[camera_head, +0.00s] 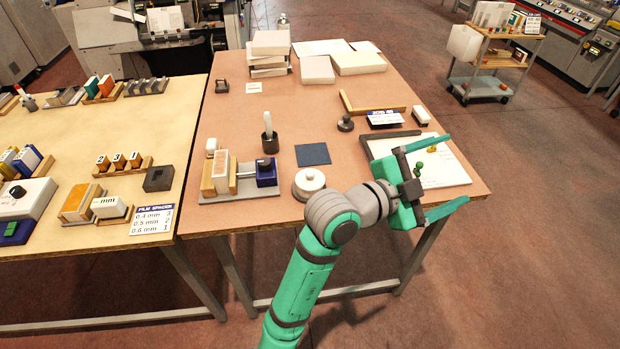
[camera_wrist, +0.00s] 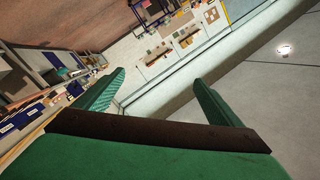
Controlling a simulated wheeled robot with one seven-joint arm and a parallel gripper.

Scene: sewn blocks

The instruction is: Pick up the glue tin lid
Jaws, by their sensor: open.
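A round white tin (camera_head: 308,187) stands near the front edge of the pinkish-brown table. Its pale lid (camera_head: 310,177) with a small knob on top appears to sit on it; my arm passes just to its right. My gripper (camera_head: 455,170) is open and empty, well to the right of the tin, over the table's right front corner. In the wrist view my gripper (camera_wrist: 155,85) shows two green fingers spread apart with nothing between them. That view looks out into the room, and neither tin nor lid shows there.
Left of the tin is a grey tray (camera_head: 240,190) with wooden blocks and a blue box. Behind it lie a dark blue square (camera_head: 312,154) and a brush in a pot (camera_head: 269,141). A white board (camera_head: 455,170) lies under my gripper. White block stacks (camera_head: 268,62) stand at the back.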

